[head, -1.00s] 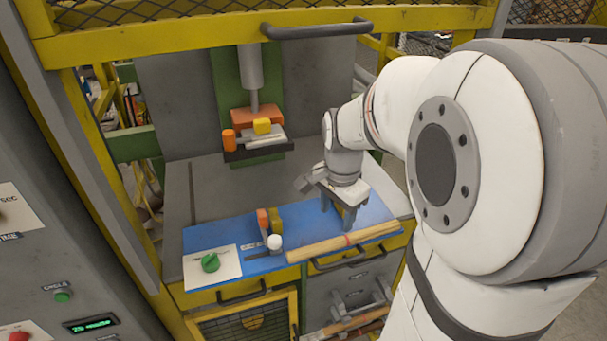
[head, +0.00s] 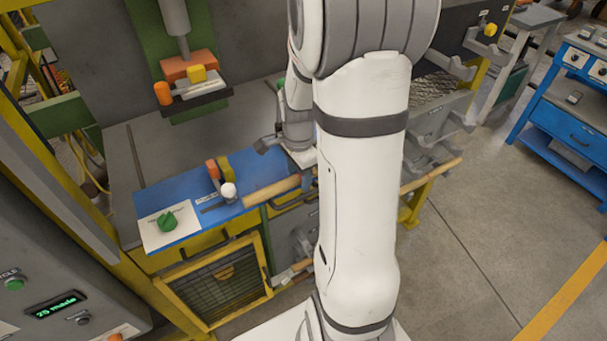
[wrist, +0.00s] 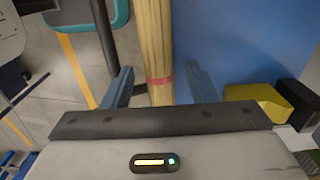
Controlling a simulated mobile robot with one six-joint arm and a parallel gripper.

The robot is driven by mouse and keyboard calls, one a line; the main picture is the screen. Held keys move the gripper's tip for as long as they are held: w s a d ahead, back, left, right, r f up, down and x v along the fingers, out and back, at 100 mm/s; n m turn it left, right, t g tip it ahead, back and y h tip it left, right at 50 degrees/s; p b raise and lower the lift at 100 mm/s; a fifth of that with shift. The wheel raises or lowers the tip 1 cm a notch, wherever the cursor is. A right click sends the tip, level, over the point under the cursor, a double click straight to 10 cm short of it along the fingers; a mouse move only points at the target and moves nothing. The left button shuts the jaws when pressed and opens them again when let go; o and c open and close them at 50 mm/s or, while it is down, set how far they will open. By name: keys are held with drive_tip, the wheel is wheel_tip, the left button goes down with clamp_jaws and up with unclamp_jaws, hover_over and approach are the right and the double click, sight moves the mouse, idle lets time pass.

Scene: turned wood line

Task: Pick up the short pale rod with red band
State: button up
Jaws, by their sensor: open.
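The pale wooden rod (head: 272,190) lies along the front edge of the blue mat (head: 180,190) in the head view, its right part hidden behind my arm. In the wrist view the rod (wrist: 153,40) runs from the top edge down between my fingers, with its red band (wrist: 159,81) at about fingertip level. My gripper (wrist: 162,85) is open, one finger on each side of the rod, with gaps showing on both sides. I cannot tell how far above the rod the fingertips are. In the head view the fingers are hidden by my arm.
The press (head: 188,70) stands behind. Another wooden length (head: 432,177) shows at right of my arm.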

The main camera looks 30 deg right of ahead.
clamp_jaws()
idle(0.5)
drive_tip(key=shift+r, duration=0.1)
